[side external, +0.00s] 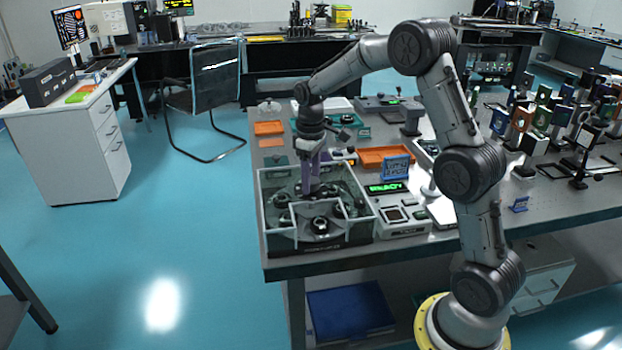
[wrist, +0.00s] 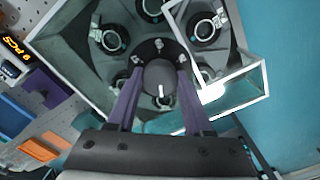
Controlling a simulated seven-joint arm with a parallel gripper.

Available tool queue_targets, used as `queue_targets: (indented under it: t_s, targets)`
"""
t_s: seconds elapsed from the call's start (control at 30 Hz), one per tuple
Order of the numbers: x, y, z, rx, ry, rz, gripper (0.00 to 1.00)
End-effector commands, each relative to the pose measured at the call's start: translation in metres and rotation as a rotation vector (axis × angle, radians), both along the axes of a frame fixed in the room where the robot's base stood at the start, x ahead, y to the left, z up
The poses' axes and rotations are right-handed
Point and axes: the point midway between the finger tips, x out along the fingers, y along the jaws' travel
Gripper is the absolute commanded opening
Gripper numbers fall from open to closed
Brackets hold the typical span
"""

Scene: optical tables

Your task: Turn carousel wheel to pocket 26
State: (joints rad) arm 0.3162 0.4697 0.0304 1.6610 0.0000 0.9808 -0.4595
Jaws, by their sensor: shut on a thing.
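The carousel wheel (wrist: 97,62) is a grey disc with several round dark pockets, some with pale rings. In the side view it sits inside a clear-walled box (side external: 318,244) at the table's front left corner. A round grey knob (wrist: 160,78) with a white mark stands at the wheel's hub. My gripper (wrist: 158,86) has its two purple fingers on either side of this knob and is shut on it. In the side view my gripper (side external: 308,190) points straight down into the box. No pocket numbers can be read.
The clear walls (wrist: 255,78) stand close around the wheel. Right of the box is a device with a green READY display (side external: 388,188). Orange trays (side external: 384,157) lie behind. Several optical mounts (side external: 545,115) crowd the table's right side.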

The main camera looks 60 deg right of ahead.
Motion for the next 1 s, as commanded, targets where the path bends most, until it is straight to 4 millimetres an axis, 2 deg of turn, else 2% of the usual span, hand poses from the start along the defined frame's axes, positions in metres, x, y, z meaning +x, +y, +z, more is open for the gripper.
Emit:
queue_targets:
  t_s: [1.0]
  targets:
    - [0.0003,0.0003,0.0014,-0.001,-0.002,0.501,0.00]
